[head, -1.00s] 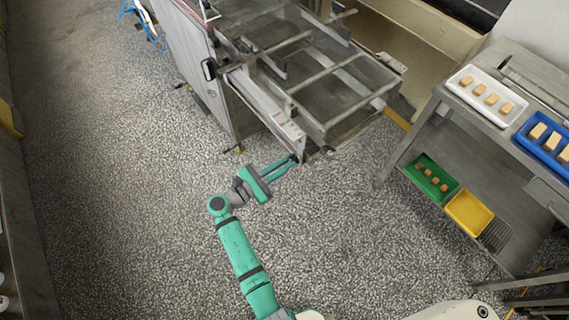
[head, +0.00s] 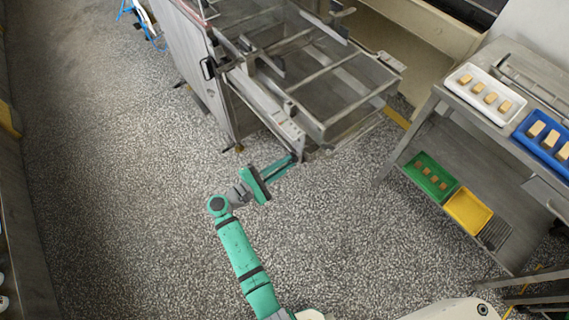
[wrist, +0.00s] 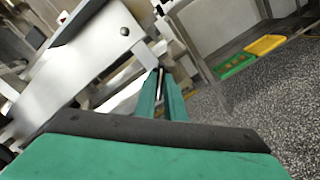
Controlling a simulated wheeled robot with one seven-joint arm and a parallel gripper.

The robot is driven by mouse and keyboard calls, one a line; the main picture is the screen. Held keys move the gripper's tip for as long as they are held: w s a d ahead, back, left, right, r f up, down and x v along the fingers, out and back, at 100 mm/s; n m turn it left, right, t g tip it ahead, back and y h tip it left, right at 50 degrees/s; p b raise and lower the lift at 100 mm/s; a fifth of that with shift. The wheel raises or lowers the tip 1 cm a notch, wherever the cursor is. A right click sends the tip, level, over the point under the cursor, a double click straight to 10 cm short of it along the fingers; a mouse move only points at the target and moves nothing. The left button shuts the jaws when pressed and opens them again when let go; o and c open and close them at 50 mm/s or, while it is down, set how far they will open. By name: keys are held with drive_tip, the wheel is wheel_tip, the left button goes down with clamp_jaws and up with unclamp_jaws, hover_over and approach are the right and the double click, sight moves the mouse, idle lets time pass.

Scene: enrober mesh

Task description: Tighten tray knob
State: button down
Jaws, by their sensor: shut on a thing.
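The enrober machine with its mesh frame (head: 330,80) stands at the top centre of the head view. My gripper (head: 293,158) reaches to the lower front corner of that frame, at the end of the pale side rail (head: 280,122). Its two green fingers are close together. In the wrist view the fingertips (wrist: 162,74) meet at the end of the metal frame, with a thin light sliver between them. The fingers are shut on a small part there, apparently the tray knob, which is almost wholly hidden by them.
A steel side table (head: 440,135) stands on the right with a white tray (head: 486,93) and a blue tray (head: 545,138) of pieces. Green (head: 431,177) and yellow (head: 467,210) trays sit on its lower shelf. The speckled floor is clear around my arm.

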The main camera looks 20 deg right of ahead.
drive_tip(key=shift+s+d+f+m, duration=0.1)
drive_tip(key=shift+f+m, duration=0.1)
drive_tip(key=shift+m, duration=1.75)
drive_tip(key=shift+f+m, duration=0.15)
drive_tip(key=shift+m, duration=2.4)
drive_tip(key=shift+s, duration=0.1)
drive_tip(key=c, duration=1.8)
unclamp_jaws()
drive_tip(key=shift+c, duration=0.2)
